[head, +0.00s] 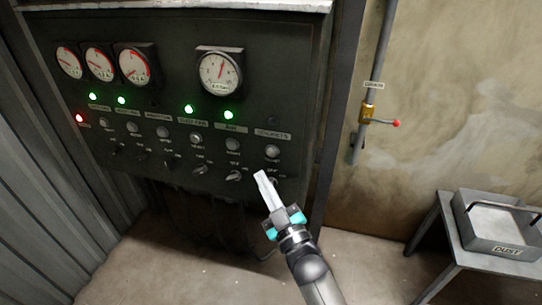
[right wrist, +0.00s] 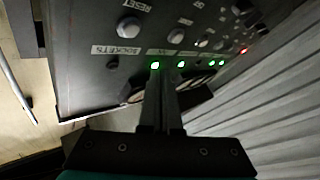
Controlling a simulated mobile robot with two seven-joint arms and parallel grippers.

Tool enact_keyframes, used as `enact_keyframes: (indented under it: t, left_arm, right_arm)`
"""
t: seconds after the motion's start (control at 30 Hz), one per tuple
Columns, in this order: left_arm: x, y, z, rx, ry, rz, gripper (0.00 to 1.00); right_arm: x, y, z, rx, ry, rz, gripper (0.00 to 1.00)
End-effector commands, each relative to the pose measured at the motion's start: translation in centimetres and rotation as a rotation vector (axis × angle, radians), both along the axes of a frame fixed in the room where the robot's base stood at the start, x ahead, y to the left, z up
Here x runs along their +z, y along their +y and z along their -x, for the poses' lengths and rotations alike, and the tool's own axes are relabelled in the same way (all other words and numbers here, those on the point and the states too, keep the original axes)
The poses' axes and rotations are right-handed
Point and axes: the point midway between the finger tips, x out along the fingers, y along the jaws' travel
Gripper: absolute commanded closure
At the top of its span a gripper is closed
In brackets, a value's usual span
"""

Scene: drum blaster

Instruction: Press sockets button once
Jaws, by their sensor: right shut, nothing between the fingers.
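The sockets button (head: 272,151) is a round pale button on the dark control panel (head: 290,60), at the right end of the button row. It sits just below the "SOCKETS" label (head: 272,134). In the right wrist view the button (right wrist: 128,27) shows at the top, near the label (right wrist: 116,49). My right gripper (head: 262,177) is shut and empty. In the head view its fingertips appear just below the button, over the lower switch row. In the right wrist view the fingers (right wrist: 160,95) point towards the panel, and no contact with the button shows. My left gripper is not in view.
Several green lamps (head: 228,115) and one red lamp (head: 79,118) are lit. Gauges (head: 220,72) line the panel's top, and rotary switches (head: 235,176) sit below the buttons. A red-tipped valve lever (head: 384,122) is on the wall pipe. A "DUST" tray (head: 500,246) stands at right.

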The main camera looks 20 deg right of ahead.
Motion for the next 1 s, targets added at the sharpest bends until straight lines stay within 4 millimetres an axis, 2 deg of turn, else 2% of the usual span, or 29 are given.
enact_keyframes:
  t: [0.2, 0.4, 1.0]
  left_arm:
    - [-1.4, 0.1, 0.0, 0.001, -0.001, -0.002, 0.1]
    - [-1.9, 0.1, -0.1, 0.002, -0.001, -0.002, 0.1]
    - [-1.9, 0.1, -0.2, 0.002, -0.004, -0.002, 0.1]
  right_arm:
    - [-0.1, -1.8, -2.6, 0.0, -0.002, 0.002, 1.0]
    - [-0.1, -2.7, -4.0, 0.0, 0.001, 0.0, 1.0]
    - [0.0, -3.0, -4.5, 0.0, 0.001, -0.001, 1.0]
